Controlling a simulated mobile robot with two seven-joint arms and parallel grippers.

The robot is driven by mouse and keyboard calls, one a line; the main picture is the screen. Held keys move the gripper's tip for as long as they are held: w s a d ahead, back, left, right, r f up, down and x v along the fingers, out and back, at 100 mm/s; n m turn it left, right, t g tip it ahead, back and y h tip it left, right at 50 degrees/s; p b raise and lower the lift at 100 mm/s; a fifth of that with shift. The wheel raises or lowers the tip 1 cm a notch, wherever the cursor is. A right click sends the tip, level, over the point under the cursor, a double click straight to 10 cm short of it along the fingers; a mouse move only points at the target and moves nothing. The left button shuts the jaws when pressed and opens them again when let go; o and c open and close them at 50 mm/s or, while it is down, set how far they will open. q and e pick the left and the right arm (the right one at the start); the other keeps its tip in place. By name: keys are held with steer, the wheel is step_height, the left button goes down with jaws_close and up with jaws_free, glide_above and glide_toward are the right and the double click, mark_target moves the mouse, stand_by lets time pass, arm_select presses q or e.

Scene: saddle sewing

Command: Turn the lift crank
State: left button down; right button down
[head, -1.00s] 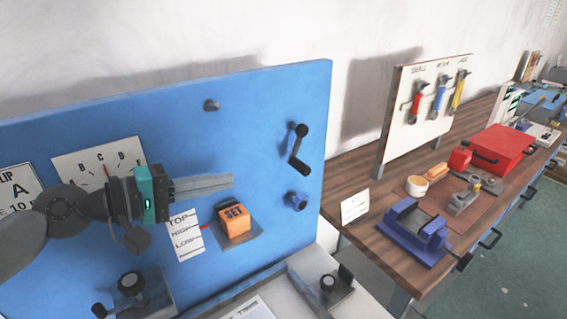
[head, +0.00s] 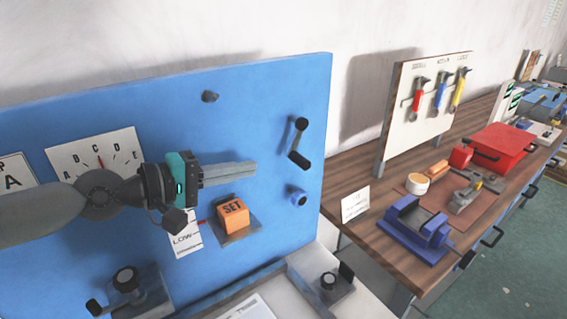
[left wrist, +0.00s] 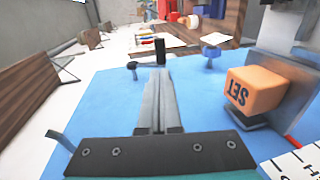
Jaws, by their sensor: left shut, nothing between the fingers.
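A black crank (head: 299,143) with a handle at its end is mounted on the upright blue panel (head: 245,110), near its right edge. I take it as the lift crank. In the left wrist view its dark handle (left wrist: 160,50) stands up just beyond my fingertips. My left gripper (head: 255,171) is shut and empty, pointing right across the panel. Its tips are to the left of the crank and a little below it, apart from it. The fingers also show closed together in the left wrist view (left wrist: 159,72). My right gripper is not in view.
An orange SET block (head: 233,214) sits just below my left fingers. A blue peg (head: 297,198) is below the crank and a grey knob (head: 210,97) is up left. A dial card (head: 97,160) is behind my arm. A wooden bench (head: 345,215) stands at right.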

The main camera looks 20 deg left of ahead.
mark_target(297, 163)
arm_select(q)
steer(key=shift+d+p+x, duration=0.2)
steer(key=shift+p+x, duration=2.1)
steer(key=shift+x, duration=2.1)
steer(key=shift+s, duration=0.15)
steer(key=shift+d+f, duration=0.15)
steer(key=shift+d, duration=0.05)
